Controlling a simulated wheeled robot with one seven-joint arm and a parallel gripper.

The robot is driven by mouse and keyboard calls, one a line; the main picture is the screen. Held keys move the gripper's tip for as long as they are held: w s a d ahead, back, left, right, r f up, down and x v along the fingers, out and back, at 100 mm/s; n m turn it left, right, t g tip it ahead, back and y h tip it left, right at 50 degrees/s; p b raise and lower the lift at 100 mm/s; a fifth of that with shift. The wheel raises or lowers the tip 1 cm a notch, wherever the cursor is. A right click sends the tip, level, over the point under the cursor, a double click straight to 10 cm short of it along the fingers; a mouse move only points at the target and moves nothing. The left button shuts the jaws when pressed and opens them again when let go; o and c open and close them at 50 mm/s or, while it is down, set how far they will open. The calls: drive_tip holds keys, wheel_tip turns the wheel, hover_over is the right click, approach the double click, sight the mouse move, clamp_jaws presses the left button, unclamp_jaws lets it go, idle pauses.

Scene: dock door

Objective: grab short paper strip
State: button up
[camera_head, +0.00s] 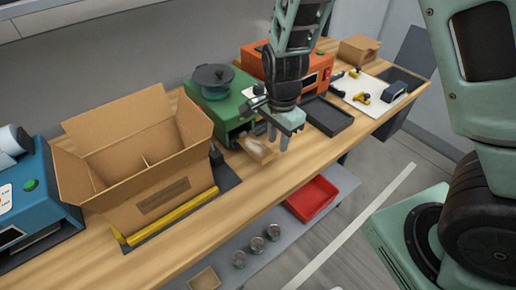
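A short tan paper strip (257,150) sticks out at the front of the green machine (222,103), which has a dark round reel or lid on top. The strip slopes down over the bench edge side. My gripper (279,137) hangs just to the right of and slightly above the strip, fingers pointing down. The two fingertips look apart with nothing between them. Whether a finger touches the strip cannot be told. Part of the machine's front is hidden by my gripper.
An open cardboard box (140,165) stands left on the wooden bench, a yellow bar along its front. A blue machine (30,195), orange machine (262,62), black tray (328,115) and white board (368,92) with tools flank it. A red bin (312,200) and jars sit on the lower shelf.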

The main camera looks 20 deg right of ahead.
sight(274, 154)
drive_tip(key=shift+w+a+f+p, duration=0.1)
drive_tip(key=shift+a+f+p, duration=0.15)
drive_tip(key=shift+f, duration=0.9)
drive_tip(key=shift+w+a+f+p, duration=0.1)
drive_tip(key=shift+a+f, duration=0.1)
drive_tip(key=shift+f, duration=0.95)
clamp_jaws()
